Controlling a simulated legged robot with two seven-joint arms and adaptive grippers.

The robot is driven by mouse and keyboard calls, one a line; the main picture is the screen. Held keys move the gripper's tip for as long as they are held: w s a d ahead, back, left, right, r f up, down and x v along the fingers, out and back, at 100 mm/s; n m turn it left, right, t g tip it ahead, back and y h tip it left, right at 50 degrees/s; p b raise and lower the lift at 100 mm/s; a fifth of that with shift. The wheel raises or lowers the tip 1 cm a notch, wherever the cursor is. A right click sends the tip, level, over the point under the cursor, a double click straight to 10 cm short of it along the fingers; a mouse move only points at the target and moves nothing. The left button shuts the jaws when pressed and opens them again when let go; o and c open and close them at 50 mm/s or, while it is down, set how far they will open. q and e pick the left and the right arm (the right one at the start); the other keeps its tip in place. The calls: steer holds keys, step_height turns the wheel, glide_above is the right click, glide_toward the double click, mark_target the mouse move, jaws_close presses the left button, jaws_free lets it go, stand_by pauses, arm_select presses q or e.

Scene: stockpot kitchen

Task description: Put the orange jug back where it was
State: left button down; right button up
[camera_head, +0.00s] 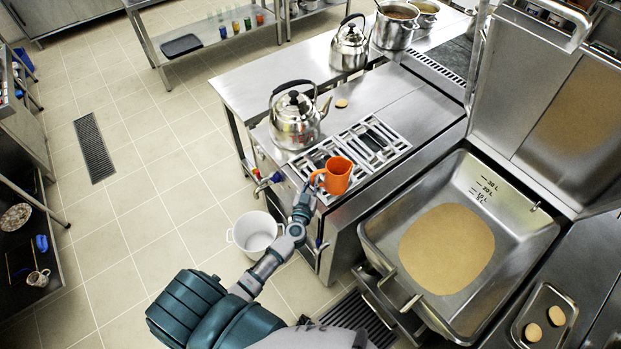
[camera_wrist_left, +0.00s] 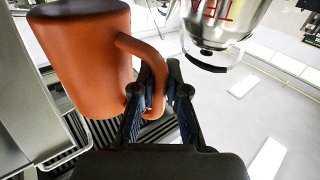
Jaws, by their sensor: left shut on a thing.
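The orange jug (camera_head: 338,176) is at the front part of the stove's burner grate (camera_head: 371,141) in the head view. My left gripper (camera_head: 309,189) reaches it from the front left. In the left wrist view the jug (camera_wrist_left: 88,55) fills the upper left, with its handle towards my gripper. The fingers of my left gripper (camera_wrist_left: 160,98) are shut on the lower part of the handle. Whether the jug's base touches the grate is hard to tell. My right gripper is not in view.
A steel kettle (camera_head: 296,121) stands right behind the jug, and another kettle (camera_head: 349,47) stands farther back. A white pot (camera_head: 256,233) is on the floor below my left arm. A large tilting pan (camera_head: 513,226) is to the right. Two small round pieces lie on a tray (camera_head: 543,311).

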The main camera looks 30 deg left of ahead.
arm_select(q)
steer(key=w, duration=0.1)
steer(key=w+a, duration=0.2)
steer(key=shift+w+f+b, duration=0.15)
steer(key=shift+f+b, duration=0.15)
steer(key=shift+b, duration=0.05)
steer(key=shift+w+a, duration=0.15)
steer(key=shift+w, duration=0.1)
steer(key=shift+a, duration=0.1)
steer(key=f+b, duration=0.3)
steer(key=shift+s+a+f, duration=0.2)
steer(key=shift+a+f, duration=0.05)
steer(key=shift+a, duration=0.15)
steer(key=shift+a+f, duration=0.1)
steer(key=shift+f, duration=0.05)
steer(key=c, duration=1.2)
jaws_free()
steer(key=shift+d, duration=0.25)
steer(key=shift+c, duration=0.2)
steer(key=shift+o, duration=0.2)
steer(key=shift+d+r, duration=0.2)
